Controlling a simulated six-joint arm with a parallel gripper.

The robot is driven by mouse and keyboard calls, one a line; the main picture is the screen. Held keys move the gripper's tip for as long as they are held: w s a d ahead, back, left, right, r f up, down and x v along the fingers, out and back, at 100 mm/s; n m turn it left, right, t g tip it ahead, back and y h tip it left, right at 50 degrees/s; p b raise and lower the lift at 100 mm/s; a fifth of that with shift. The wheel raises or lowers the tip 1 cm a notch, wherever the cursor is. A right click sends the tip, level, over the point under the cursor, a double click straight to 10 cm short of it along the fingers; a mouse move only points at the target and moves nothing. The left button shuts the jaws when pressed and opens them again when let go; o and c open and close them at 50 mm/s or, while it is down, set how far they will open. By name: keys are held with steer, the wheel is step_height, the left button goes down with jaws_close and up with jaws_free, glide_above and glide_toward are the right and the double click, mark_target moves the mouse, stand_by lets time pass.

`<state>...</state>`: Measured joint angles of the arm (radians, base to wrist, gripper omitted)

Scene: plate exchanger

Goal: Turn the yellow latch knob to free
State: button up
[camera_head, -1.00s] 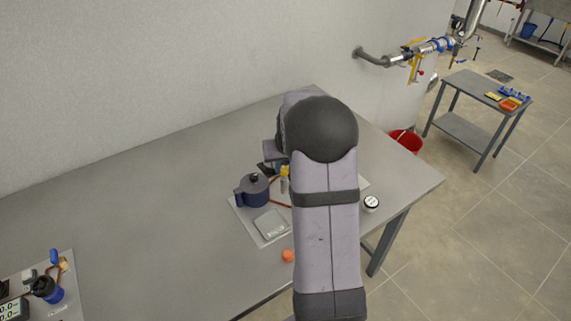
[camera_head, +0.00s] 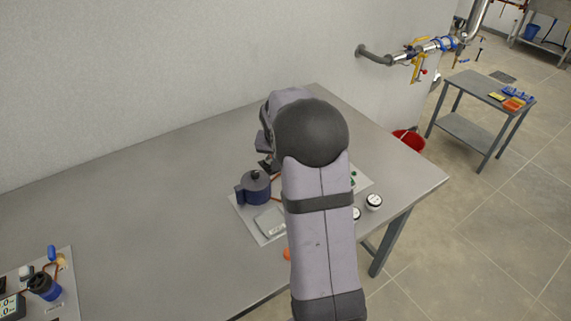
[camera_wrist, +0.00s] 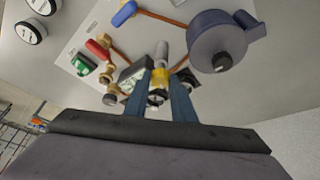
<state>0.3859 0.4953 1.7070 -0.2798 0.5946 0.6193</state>
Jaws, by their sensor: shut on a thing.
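In the wrist view the yellow latch knob (camera_wrist: 160,77) shows as a yellow band at the base of an upright grey cylinder. My gripper (camera_wrist: 160,84) has one blue finger on each side of the yellow part and is shut on it. A small round dark-and-light part (camera_wrist: 155,98) shows between the fingers nearer the wrist. The exact contact and the knob's turn angle cannot be made out. In the head view my gripper (camera_head: 267,164) is mostly behind my arm, and the knob is hidden.
A dark blue pot-like vessel (camera_wrist: 217,42) stands close beside the gripper. A red-handled valve (camera_wrist: 98,48), a green part (camera_wrist: 84,65), a blue handle (camera_wrist: 124,13) and copper pipes share the panel. Two round gauges (camera_wrist: 30,31) lie outside it. The table's left middle (camera_head: 150,210) is clear.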

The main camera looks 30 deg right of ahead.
steer(key=o, duration=1)
steer(key=shift+r, duration=0.15)
steer(key=shift+b+v, duration=1)
steer(key=shift+v, duration=2.6)
